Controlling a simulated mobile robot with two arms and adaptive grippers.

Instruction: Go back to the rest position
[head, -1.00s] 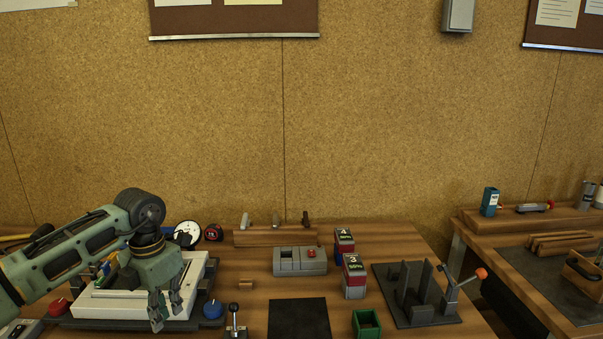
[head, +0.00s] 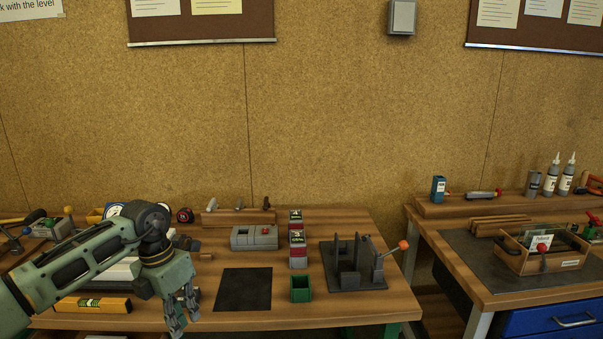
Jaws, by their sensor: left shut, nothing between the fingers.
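My left gripper (head: 180,315) hangs down over the front left part of the wooden bench (head: 345,303) in the head view. Its fingers are together with nothing between them. The arm comes in from the left and hides much of the white glass frame (head: 113,272) behind it. My right gripper does not show.
A yellow spirit level (head: 92,304) lies left of my gripper. A black mat (head: 243,289), a green open box (head: 301,288) and a grey fixture with an orange-tipped lever (head: 358,265) stand to the right. A second bench (head: 500,297) carries a wooden tray (head: 542,258).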

